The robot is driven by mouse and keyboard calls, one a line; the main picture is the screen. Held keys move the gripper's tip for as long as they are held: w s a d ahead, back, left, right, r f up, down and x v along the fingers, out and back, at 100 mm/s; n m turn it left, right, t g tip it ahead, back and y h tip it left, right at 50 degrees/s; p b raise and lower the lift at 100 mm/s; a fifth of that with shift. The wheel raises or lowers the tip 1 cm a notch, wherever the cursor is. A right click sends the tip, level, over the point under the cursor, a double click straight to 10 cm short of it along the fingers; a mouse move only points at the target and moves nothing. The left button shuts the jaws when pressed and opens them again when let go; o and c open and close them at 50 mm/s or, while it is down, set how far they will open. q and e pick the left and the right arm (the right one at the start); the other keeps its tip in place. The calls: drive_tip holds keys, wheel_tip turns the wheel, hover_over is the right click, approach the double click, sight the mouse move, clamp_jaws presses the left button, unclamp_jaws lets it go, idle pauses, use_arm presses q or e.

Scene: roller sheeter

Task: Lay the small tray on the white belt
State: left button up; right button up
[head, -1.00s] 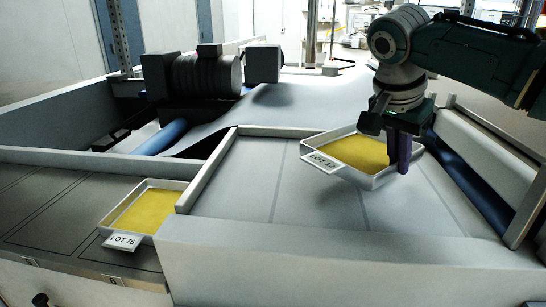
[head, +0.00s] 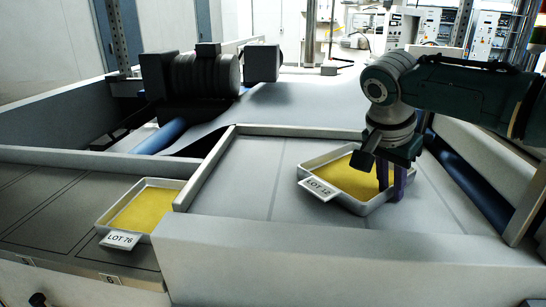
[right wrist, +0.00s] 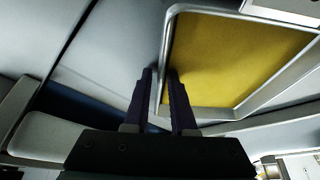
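A shallow pale tray with a yellow inside and a LOT 12 label (head: 318,188) sits on the pale, seamed panel (head: 250,185) inside a low frame, apparently resting on it. My right gripper (head: 391,188) is at the tray's right end, its purple fingers apart on either side of the wall. In the right wrist view the tray wall (right wrist: 163,60) lies between the fingers (right wrist: 160,85), with a gap showing. A similar tray labelled LOT 76 (head: 121,240) stands at the left. A smooth whitish sheet, seemingly the belt (head: 300,108), stretches behind the frame. My left gripper is out of view.
A dark roller unit (head: 205,75) stands over the sheet at the back left. A blue roller (head: 162,137) shows below it, and another blue roller (head: 462,185) runs along the right. The frame's front wall (head: 330,262) is raised. The panel's left part is clear.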

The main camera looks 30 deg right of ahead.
drive_tip(key=shift+o, duration=0.8)
drive_tip(key=shift+r, duration=0.3)
drive_tip(key=p+v, duration=0.1)
drive_tip(key=v, duration=1)
drive_tip(key=shift+a+r, duration=0.15)
drive_tip(key=shift+r, duration=0.2)
drive_tip(key=shift+s, duration=0.1)
